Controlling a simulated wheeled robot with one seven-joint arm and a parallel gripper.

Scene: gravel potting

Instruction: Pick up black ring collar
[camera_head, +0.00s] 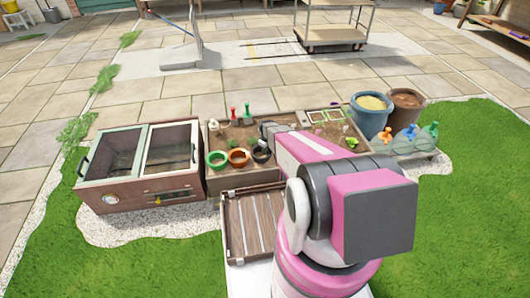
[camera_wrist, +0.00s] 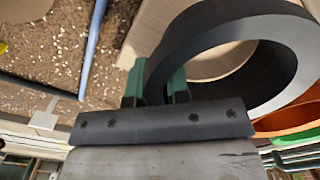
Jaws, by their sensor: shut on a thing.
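The black ring collar (camera_head: 262,154) is at the right end of a row of rings on the wooden potting bench (camera_head: 228,180) in the head view. It looms large in the wrist view (camera_wrist: 268,72), tilted in that picture. My gripper (camera_wrist: 156,84) has its two green fingers on either side of the ring's wall and is shut on it. I cannot tell whether the ring touches the bench. In the head view, my arm hides most of the gripper and part of the bench.
An orange ring (camera_head: 238,158) and a green ring (camera_head: 217,159) stand left of the black one. Red (camera_head: 233,113) and green (camera_head: 248,110) handled items are behind. A cold frame (camera_head: 142,165) is left; blue (camera_head: 371,115) and brown (camera_head: 405,108) pots stand right.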

